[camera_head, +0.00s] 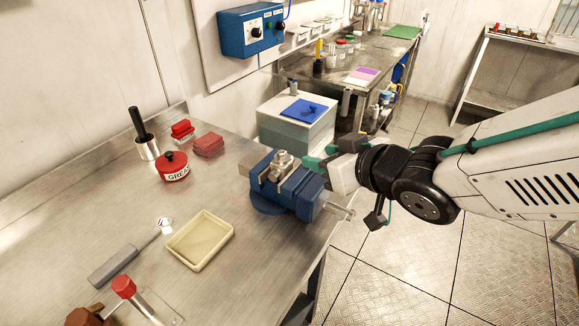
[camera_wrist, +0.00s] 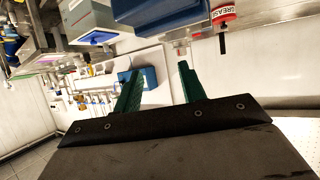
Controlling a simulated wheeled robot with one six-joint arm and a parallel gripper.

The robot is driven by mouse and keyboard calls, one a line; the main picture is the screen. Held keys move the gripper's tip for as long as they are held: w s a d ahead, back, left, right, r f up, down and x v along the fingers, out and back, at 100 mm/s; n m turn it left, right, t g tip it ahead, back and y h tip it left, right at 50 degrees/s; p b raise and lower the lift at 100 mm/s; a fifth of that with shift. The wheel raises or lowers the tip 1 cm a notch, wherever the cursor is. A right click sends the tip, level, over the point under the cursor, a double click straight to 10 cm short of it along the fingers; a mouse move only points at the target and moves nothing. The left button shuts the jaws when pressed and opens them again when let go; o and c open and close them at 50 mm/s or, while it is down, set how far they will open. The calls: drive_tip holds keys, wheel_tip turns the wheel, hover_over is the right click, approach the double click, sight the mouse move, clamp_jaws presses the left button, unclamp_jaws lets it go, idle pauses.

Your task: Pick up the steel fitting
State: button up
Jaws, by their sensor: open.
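The steel fitting (camera_head: 281,163) is a small grey metal piece at the top of the blue vise (camera_head: 296,192), at the bench's right edge. It seems to sit upright between the jaws. My gripper (camera_head: 316,157) is just right of the fitting, near the vise top, with its green fingers pointing left. In the wrist view my gripper (camera_wrist: 160,70) has its fingers spread, with nothing held between them. The vise (camera_wrist: 155,12) shows at the top of that view. I cannot make out the fitting there.
A cream tray (camera_head: 201,240), a red grease tin (camera_head: 173,166), red blocks (camera_head: 208,145) and a grey-handled tool (camera_head: 115,266) lie on the bench. A pale box (camera_head: 296,123) with a blue top stands behind the vise. The bench left of the vise has free room.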

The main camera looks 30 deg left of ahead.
sight(284, 153)
drive_tip(key=a, duration=0.1)
drive_tip(key=s+a, duration=0.1)
drive_tip(key=s+a+g+y, duration=0.1)
drive_tip(key=shift+a+f+n, duration=0.1)
drive_tip(key=shift+f+n, duration=0.15)
drive_tip(key=shift+n, duration=0.15)
drive_tip(key=shift+x, duration=0.9)
drive_tip(key=x, duration=0.5)
drive_tip(key=shift+w+a+r, duration=0.1)
drive_tip(key=shift+w+a, duration=0.1)
drive_tip(key=shift+w, duration=0.1)
clamp_jaws()
